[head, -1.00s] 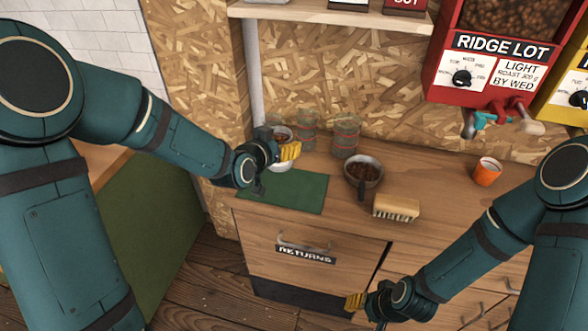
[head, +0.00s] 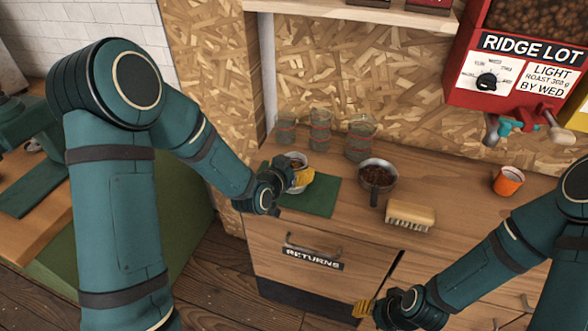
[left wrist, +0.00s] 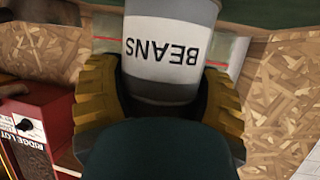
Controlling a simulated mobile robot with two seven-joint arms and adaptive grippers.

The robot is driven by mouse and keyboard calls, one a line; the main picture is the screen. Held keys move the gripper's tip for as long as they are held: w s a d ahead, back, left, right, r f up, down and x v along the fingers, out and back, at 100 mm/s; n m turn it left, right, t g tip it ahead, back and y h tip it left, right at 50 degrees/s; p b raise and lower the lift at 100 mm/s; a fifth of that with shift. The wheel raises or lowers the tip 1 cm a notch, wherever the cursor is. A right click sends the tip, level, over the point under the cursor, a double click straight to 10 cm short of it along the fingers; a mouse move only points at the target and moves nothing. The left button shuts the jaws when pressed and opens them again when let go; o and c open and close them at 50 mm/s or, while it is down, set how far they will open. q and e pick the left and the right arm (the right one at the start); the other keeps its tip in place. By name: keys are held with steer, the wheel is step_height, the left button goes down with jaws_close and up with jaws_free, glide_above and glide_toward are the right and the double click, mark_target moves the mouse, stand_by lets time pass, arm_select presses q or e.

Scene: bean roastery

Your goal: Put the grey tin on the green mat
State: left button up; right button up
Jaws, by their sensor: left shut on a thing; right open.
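The grey tin (head: 295,159) is held by my left gripper (head: 301,179), whose yellow fingers clasp its sides. In the left wrist view the tin (left wrist: 165,75) shows a white "BEANS" label between the fingers. Its open top shows dark contents in the head view. The green mat (head: 318,203) lies flat on the counter, and the tin is over its back part. The fingers hide the tin's base, so I cannot tell whether it touches the mat. My right gripper (head: 363,308) is open and empty, low in front of the drawers.
Three glass jars, one of them (head: 361,139), stand behind the mat. A pan of beans (head: 378,176) and a wooden brush (head: 410,214) are right of it. An orange cup (head: 508,181) stands farther right, below the red dispenser (head: 510,75). Counter between pan and cup is clear.

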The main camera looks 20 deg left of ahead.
arm_select(q)
steer(key=o, duration=1.3)
steer(key=shift+f, duration=0.1)
